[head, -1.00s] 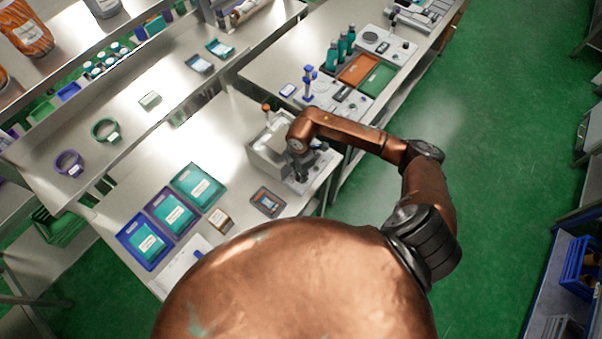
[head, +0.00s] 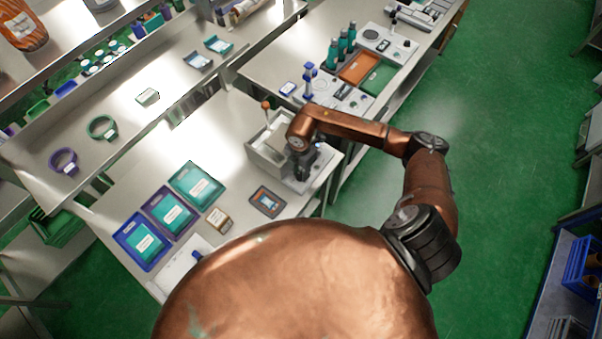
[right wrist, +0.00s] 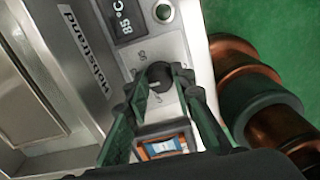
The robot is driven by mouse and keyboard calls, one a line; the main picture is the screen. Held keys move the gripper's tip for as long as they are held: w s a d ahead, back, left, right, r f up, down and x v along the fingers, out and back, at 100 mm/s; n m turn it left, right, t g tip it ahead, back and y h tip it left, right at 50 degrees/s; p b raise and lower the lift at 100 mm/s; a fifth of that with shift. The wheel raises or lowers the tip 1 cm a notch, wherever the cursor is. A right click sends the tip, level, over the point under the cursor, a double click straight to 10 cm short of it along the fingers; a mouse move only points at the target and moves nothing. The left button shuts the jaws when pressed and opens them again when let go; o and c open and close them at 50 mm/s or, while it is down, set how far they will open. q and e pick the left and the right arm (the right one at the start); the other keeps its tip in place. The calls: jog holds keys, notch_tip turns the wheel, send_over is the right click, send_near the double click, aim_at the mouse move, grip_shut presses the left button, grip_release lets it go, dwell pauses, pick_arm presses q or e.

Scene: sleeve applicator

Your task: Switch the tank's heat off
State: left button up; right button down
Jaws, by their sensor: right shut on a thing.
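The tank (head: 262,158) is an open metal box on the near bench, with a control panel on its right side. In the right wrist view, the panel (right wrist: 138,50) has a display (right wrist: 124,20) reading 85 °C and a round green lamp or button (right wrist: 163,12). Below them is a dark rotary knob (right wrist: 158,74). Small marks surround the knob, too small to read surely. My right gripper (right wrist: 160,84) is shut on the knob, with a finger on either side; it also shows over the panel in the head view (head: 303,166). My left gripper is out of view.
A small framed orange-and-grey item (head: 267,201) lies in front of the tank. Teal-filled trays (head: 168,214) lie to the left. An upright lever with an orange knob (head: 266,105) stands behind the tank. A second bench (head: 265,69) holds bottles and devices.

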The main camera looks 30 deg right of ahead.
jog(key=n+b, duration=0.2)
jog(key=n, duration=0.1)
jog(key=shift+f+n, duration=0.1)
jog(key=shift+n, duration=0.3)
jog(key=n+b, duration=0.2)
jog(key=n, duration=0.1)
jog(key=shift+w+n, duration=0.1)
jog(key=shift+n, duration=0.2)
jog(key=n+b, duration=0.3)
jog(key=n, duration=0.1)
jog(key=shift+n+b, duration=0.85)
jog(key=shift+n, duration=0.35)
jog(key=c, duration=1.7)
grip_release()
jog(key=shift+o, duration=0.2)
